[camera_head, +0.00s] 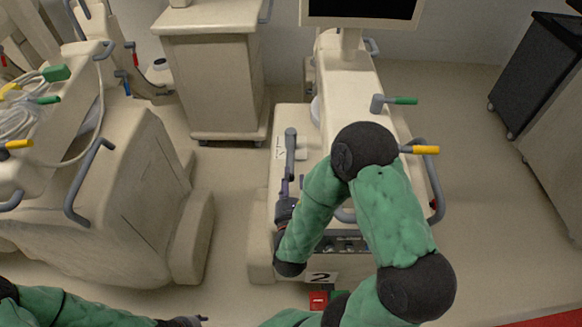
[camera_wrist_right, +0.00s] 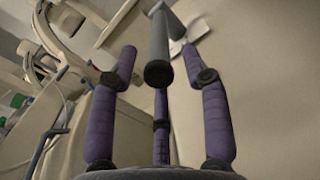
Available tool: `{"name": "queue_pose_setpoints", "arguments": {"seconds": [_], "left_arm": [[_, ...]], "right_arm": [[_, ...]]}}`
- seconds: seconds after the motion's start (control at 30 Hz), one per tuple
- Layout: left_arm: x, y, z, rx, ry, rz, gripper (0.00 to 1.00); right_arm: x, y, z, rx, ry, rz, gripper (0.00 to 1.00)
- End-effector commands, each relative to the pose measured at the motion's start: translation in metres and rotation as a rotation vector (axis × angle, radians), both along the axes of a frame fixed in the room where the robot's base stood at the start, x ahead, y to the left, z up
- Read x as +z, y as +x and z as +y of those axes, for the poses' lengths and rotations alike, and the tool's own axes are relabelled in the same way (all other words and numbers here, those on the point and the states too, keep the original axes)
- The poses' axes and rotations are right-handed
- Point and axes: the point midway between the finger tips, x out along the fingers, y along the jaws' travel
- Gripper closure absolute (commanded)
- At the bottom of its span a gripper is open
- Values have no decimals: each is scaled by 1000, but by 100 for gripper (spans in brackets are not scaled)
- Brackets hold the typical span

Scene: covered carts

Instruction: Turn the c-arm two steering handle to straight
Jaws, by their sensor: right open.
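C-arm two (camera_head: 350,95), a cream cart with a "2" sign (camera_head: 321,277) on its front, stands right of centre in the head view. A grey steering handle (camera_head: 290,155) lies along its left side, pointing roughly toward me. My right gripper (camera_head: 286,188) is at the handle's near end, partly hidden by my arm. In the right wrist view the handle (camera_wrist_right: 158,65) shows end-on between the open purple fingers of the gripper (camera_wrist_right: 159,62); I see no clear grip on it. My left gripper (camera_head: 190,320) is at the bottom edge, its fingers too small to read.
Green-tipped (camera_head: 405,100) and yellow-tipped (camera_head: 425,149) levers stick out on the cart's right. Another cream cart (camera_head: 120,180) with cables and grey rails stands left. A cream cabinet (camera_head: 215,85) is behind; a dark cabinet (camera_head: 540,75) is at far right. Floor between is clear.

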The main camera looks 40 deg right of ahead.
Motion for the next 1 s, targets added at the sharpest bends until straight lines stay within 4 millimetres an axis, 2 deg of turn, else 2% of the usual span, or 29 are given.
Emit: {"name": "queue_pose_setpoints", "arguments": {"seconds": [0.1, 0.33, 1.0], "left_arm": [[0, 0, 0, 0, 0, 0, 60], [0, 0, 0, 0, 0, 0, 60], [0, 0, 0, 0, 0, 0, 60]], "right_arm": [[0, -17, 14, 5, -1, 0, 52], [0, -34, 24, 0, -1, -2, 52], [1, -36, 26, -2, -2, -2, 52]]}}
